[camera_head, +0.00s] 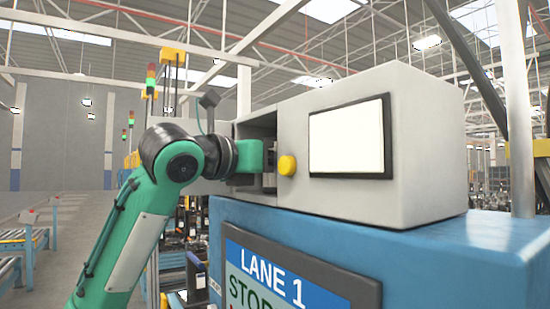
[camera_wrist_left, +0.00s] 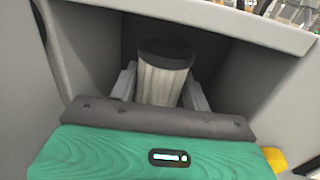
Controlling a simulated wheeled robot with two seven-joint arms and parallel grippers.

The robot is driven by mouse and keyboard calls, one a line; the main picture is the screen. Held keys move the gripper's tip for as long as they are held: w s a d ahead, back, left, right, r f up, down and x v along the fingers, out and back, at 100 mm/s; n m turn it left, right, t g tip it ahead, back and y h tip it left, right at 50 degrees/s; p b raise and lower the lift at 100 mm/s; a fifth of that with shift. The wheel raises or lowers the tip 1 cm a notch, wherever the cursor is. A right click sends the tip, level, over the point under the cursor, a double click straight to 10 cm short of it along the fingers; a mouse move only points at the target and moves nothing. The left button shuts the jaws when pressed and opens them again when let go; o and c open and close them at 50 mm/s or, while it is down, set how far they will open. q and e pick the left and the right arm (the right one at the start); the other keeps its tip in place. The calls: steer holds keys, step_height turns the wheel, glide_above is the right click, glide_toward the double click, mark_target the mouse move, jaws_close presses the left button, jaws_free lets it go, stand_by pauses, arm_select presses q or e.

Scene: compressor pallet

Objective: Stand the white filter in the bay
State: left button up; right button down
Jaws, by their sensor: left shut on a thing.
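The white filter (camera_wrist_left: 162,82), a pleated cylinder with a dark cap, shows in the left wrist view inside the bay (camera_wrist_left: 240,75), a grey open-fronted recess. It looks roughly upright. My left gripper (camera_wrist_left: 163,90) is shut on it, with one finger on each side. The filter's lower end is hidden behind the gripper body, so I cannot tell whether it touches the bay floor. In the head view my left arm reaches into the bay (camera_head: 256,130) at the left of the grey housing. The fingers and filter are mostly hidden there. My right gripper is not in view.
The grey housing (camera_head: 420,130) with a blank white screen (camera_head: 346,138) stands on a blue cabinet (camera_head: 450,245). A yellow knob (camera_head: 287,165) sits just right of the bay opening. The bay walls stand close around the gripper. A Lane 1 sign (camera_head: 275,280) is on the cabinet's front.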

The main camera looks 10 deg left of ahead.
arm_select(q)
steer(key=o, duration=1.1)
steer(key=shift+w+d+f, duration=0.1)
steer(key=shift+r, duration=0.25)
steer(key=b+v, duration=0.1)
steer(key=v, duration=0.1)
steer(key=b+v, duration=0.1)
steer(key=v, duration=0.1)
steer(key=shift+f+b, duration=0.3)
steer(key=shift+f, duration=0.05)
steer(key=b+v, duration=0.1)
steer(key=v, duration=0.1)
steer(key=b+v, duration=0.1)
steer(key=v, duration=0.2)
steer(key=b+v, duration=0.1)
steer(key=v, duration=0.2)
steer(key=shift+r, duration=0.25)
